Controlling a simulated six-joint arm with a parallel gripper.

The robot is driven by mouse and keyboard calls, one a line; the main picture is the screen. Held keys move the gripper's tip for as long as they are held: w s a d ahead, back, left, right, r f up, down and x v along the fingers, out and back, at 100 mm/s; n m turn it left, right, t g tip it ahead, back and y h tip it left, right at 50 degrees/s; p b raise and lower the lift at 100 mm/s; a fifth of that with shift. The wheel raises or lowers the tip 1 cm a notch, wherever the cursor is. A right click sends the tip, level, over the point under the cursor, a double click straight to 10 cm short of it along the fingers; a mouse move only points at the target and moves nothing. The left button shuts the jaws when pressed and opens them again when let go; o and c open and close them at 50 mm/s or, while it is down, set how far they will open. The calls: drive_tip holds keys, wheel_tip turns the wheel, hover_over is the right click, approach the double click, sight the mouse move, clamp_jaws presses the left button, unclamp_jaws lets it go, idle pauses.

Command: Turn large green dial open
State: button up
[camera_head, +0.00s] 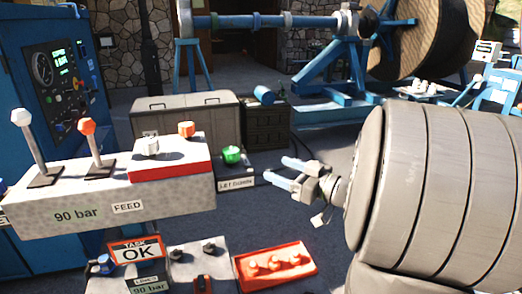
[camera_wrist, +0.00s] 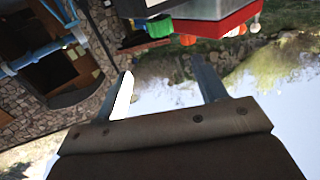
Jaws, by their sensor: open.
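The large green dial (camera_head: 232,155) sits on a small grey box with a partly readable label, just right of the grey control console. In the wrist view the green dial (camera_wrist: 159,27) shows near the top, beyond the fingertips and roughly between them. My gripper (camera_head: 282,172) is open and empty, to the right of the dial and slightly lower in the head view. Its two fingers point left toward the dial, and a gap separates them from it. In the wrist view the gripper (camera_wrist: 162,66) shows both fingers spread apart.
The console (camera_head: 110,205) carries two levers, a red block (camera_head: 172,171) with a white and an orange knob, and a "90 bar" label. A red tray (camera_head: 275,266) and a "TASK OK" sign (camera_head: 136,250) are below. Dark crates (camera_head: 185,113) stand behind. Open floor surrounds the gripper.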

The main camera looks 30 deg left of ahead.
sight(238, 155)
drive_tip(key=a, duration=0.5)
drive_tip(key=w+a, duration=0.1)
drive_tip(key=a, duration=0.5)
drive_tip(key=w+a, duration=0.1)
drive_tip(key=a, duration=0.5)
drive_tip(key=shift+f, duration=0.15)
drive_tip(key=shift+c, duration=0.3)
drive_tip(key=c, duration=0.9)
